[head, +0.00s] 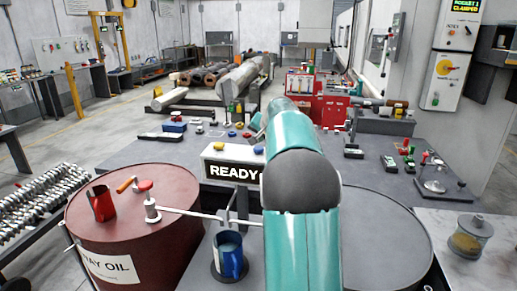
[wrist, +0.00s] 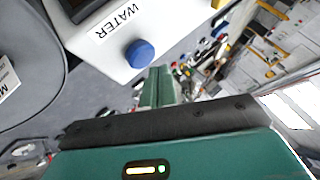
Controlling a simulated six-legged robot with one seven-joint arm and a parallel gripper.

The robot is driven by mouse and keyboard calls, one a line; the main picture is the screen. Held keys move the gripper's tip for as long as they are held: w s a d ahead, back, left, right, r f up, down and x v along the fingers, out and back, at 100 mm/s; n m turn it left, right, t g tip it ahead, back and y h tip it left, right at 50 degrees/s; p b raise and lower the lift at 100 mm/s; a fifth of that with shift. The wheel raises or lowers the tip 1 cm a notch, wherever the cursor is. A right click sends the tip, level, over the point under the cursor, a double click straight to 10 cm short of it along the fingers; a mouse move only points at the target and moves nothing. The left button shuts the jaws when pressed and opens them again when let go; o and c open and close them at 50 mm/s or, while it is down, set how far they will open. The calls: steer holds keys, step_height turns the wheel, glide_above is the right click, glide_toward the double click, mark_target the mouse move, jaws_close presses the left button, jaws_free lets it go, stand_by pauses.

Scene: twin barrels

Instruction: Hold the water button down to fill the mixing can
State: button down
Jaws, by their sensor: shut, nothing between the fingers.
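The blue water button (wrist: 139,53) sits on a white box (wrist: 105,32) lettered WATER in the wrist view. In the head view the box (head: 217,153) has a READY display, and the blue button (head: 258,150) is beside my arm. My gripper (wrist: 159,76) is shut and empty. Its fingertips appear just beside the button in the wrist view, and I see no clear contact. My arm hides the gripper in the head view. The blue mixing can (head: 229,265) stands upright on a round base, with bluish contents showing inside.
A red oil barrel (head: 120,245) stands left, with a red container (head: 101,204) on top. A dark grey barrel (head: 385,240) stands right, partly behind my arm. A pale pipe arm (head: 190,212) reaches from the red barrel toward the can. The workbench behind holds scattered small parts.

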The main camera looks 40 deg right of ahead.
steer(key=shift+f, duration=0.45)
